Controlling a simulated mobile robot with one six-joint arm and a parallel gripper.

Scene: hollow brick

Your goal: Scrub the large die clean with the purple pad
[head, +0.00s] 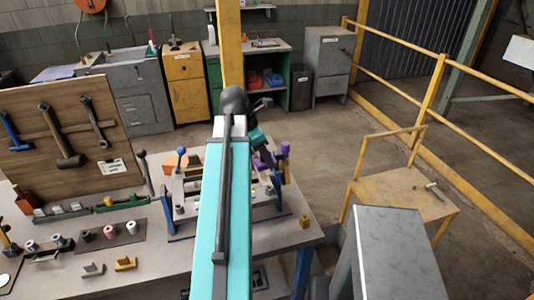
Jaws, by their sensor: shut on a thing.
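My gripper (264,163) is at the far side of the workbench, beyond the end of my teal arm. It is small and partly hidden, with purple at its tip. The purple may be the purple pad (265,158), held in the jaws, but its outline is unclear. Another purple piece stands just to the right, and I cannot tell whether it is part of the same thing. Both are at the right end of a blue-legged rack. I cannot pick out the large die with certainty; my arm hides the rack's middle.
The workbench (150,262) carries small cylinders on a dark mat (110,236), clamps and a tool board (60,130) at left. A grey cabinet (392,255) and a yellow table (400,190) stand at right.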

